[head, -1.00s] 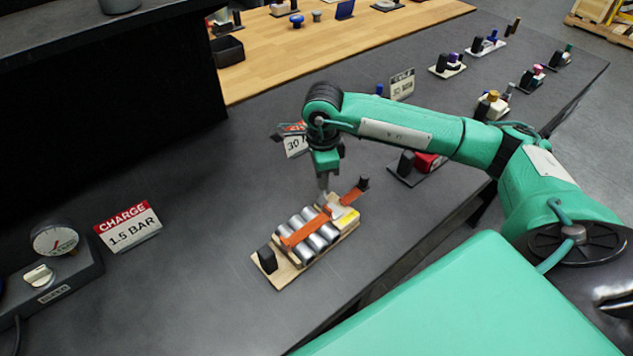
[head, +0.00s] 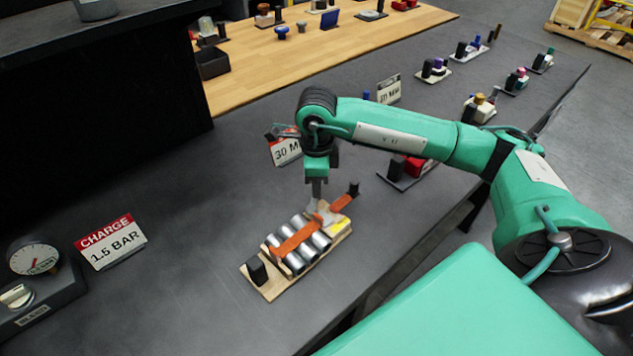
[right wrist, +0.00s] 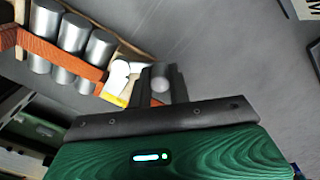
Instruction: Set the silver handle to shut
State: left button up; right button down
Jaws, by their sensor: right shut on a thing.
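A wooden board (head: 265,289) on the dark bench carries several silver cylinders (head: 297,241) with an orange strip over them. A pale piece and a yellow label (head: 341,226) are at its far right end. My right gripper (head: 316,195) points down at this end. In the right wrist view my right gripper (right wrist: 163,82) is shut on a small grey rounded part, which I take for the silver handle (right wrist: 162,85). The fingers hide most of it, so its angle is unclear. The white piece (right wrist: 120,74) is beside the fingers. My left gripper is not in view.
A black block (head: 256,270) and a black post (head: 353,188) stand at the board's ends. A "30" sign (head: 286,152) is behind my gripper. A gauge box (head: 40,290) and a "CHARGE 1.5 BAR" sign (head: 111,243) stand left. The bench between is clear.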

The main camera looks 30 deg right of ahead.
jog(key=c, duration=1.3)
grip_release()
jog(key=shift+r, duration=0.2)
notch_tip(320, 180, up, 6)
jog(key=shift+r+b, duration=0.15)
jog(key=shift+b, duration=0.45)
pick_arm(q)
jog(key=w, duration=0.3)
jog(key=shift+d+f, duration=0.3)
pick_arm(e)
notch_tip(320, 180, up, 7)
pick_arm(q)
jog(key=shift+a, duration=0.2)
